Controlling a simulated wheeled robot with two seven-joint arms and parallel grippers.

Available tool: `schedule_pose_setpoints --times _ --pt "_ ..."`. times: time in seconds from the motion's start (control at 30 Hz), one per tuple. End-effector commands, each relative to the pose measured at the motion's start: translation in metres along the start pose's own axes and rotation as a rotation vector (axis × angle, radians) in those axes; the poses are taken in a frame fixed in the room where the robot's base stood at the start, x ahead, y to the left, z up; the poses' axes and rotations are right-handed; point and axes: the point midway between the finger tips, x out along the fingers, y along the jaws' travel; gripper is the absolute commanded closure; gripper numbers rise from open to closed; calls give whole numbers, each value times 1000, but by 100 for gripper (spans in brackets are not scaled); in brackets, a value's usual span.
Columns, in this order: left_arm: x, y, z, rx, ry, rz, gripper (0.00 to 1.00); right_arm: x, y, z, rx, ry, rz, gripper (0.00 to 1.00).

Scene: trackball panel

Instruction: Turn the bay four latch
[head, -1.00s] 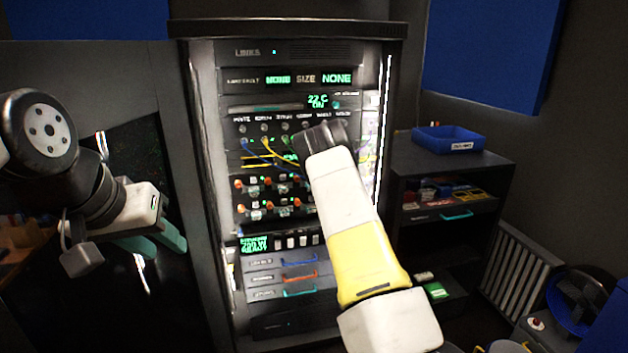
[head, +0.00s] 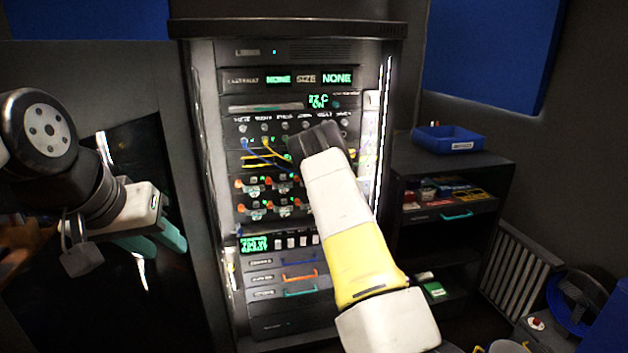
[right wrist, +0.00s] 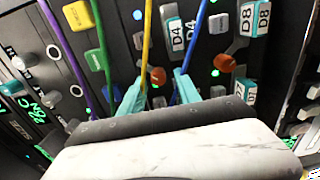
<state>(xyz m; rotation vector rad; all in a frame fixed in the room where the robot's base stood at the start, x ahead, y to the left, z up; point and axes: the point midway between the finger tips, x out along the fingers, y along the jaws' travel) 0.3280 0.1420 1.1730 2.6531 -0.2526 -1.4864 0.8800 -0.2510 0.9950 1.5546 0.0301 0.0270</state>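In the right wrist view an orange latch knob (right wrist: 158,76) is on the dark panel, close below a white label reading D4 (right wrist: 175,34). The teal fingers of my right gripper (right wrist: 158,84) stand apart, one on each side of this knob in the picture; I cannot tell whether they touch it. A second orange knob (right wrist: 224,62) lies to the right, near a D8 label (right wrist: 249,18). In the head view my right arm hides its gripper and that part of the rack (head: 285,80). My left gripper (head: 160,243) is at the left, fingers apart and empty, away from the rack.
Blue (right wrist: 184,70), yellow (right wrist: 147,40), green (right wrist: 101,40) and purple cables cross the panel near my right fingers. Drawers with coloured handles (head: 300,276) are low on the rack. A shelf unit with a blue bin (head: 448,138) stands to the right.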

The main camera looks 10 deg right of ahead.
Motion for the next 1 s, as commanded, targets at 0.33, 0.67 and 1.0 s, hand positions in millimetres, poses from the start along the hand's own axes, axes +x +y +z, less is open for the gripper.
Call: schedule_pose_setpoints --times 0.33,0.67,1.0 --pt "0 0 0 0 0 0 64 -2 1 1 1 -2 2 58" --pt "0 0 0 0 0 0 64 -50 1 1 2 -3 -1 58" --pt "0 0 0 0 0 0 64 -78 1 0 0 -1 2 58"
